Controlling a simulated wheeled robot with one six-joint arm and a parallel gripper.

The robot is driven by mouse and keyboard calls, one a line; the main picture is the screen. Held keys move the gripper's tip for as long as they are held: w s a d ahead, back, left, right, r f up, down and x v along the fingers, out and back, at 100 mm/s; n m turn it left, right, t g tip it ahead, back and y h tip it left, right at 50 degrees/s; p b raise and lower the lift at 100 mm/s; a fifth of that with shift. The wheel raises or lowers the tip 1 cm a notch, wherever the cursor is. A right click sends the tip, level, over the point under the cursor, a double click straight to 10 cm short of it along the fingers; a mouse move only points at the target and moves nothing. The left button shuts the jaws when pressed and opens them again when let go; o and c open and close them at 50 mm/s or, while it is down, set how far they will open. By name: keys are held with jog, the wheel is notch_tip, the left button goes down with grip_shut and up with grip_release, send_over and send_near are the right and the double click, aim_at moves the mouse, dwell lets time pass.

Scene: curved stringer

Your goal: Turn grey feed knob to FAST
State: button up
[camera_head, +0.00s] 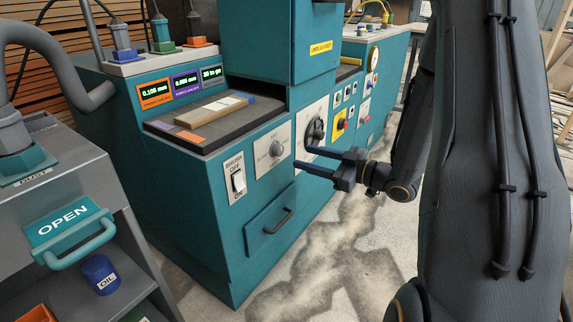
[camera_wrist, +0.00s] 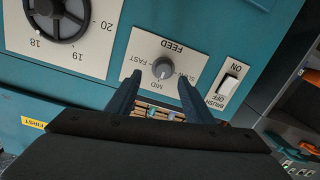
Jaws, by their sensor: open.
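The grey feed knob (camera_head: 277,149) sits on a pale FEED plate (camera_head: 266,158) on the front of the teal machine. In the wrist view the knob (camera_wrist: 162,68) appears upside down on its plate, with SLOW to its right, MID below and FAST to its left. Which label its pointer faces is too small to tell. My gripper (camera_head: 303,157) is open and empty, to the right of the knob in the head view. In the wrist view the gripper (camera_wrist: 159,80) has one finger on each side of the knob's line; neither visibly touches it.
A white BRUSH switch (camera_head: 238,181) is left of the plate, and a black handwheel (camera_head: 315,132) is right of it. A drawer handle (camera_head: 278,221) sticks out below. A board (camera_head: 216,109) lies on the machine's bed. A grey cart (camera_head: 50,165) stands at left.

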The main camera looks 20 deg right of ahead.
aim_at(282, 151)
jog(key=shift+y, duration=0.6)
jog(key=b+x, duration=0.1)
jog(key=x, duration=0.6)
jog(key=shift+s+a, duration=0.1)
jog(key=shift+a, duration=0.15)
jog(key=c, duration=1)
